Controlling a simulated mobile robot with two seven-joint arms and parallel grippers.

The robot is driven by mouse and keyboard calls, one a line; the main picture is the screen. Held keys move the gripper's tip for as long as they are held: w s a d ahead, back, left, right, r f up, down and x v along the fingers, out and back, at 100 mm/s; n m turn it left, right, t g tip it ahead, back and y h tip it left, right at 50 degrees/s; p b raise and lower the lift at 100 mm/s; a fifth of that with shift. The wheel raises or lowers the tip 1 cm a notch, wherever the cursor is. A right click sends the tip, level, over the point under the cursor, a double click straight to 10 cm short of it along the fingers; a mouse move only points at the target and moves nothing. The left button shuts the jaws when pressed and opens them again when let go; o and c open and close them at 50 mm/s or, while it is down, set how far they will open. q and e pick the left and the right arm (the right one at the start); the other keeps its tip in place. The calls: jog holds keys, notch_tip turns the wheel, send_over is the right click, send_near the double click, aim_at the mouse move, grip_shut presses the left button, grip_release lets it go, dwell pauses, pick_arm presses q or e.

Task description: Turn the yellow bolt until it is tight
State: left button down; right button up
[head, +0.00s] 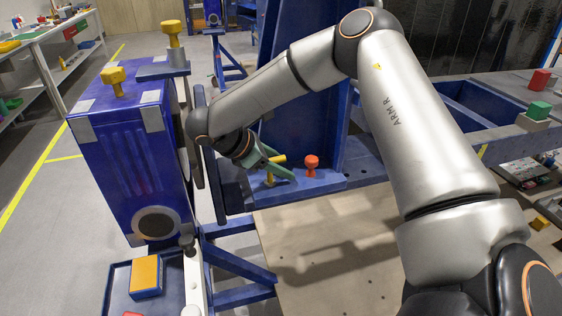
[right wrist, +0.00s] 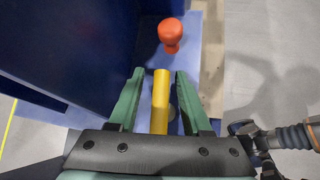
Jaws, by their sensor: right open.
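The yellow bolt (head: 278,159) stands on the blue ledge of the jig, with its bar-like yellow part partly hidden by my right gripper in the head view. My right gripper (head: 281,165) has green fingers spread on either side of it. In the right wrist view the yellow bolt (right wrist: 160,100) lies between the two open fingers (right wrist: 158,78), with a visible gap on each side. Its lower end is hidden behind the gripper body.
A red knob (head: 311,165) stands on the same ledge just beyond the bolt, and it also shows in the right wrist view (right wrist: 171,33). A blue upright (head: 300,120) rises behind. A blue box with yellow knobs (head: 114,80) stands left. A wooden board (head: 330,235) lies in front.

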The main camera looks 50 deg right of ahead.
jog(key=shift+r, duration=0.1)
jog(key=shift+r, duration=0.3)
notch_tip(320, 180, up, 3)
jog(key=shift+f, duration=0.1)
jog(key=s+a+r, duration=0.9)
jog(key=s, duration=0.1)
jog(key=shift+s+a+r, duration=0.15)
jog(key=shift+a+r, duration=0.1)
jog(key=shift+a, duration=0.05)
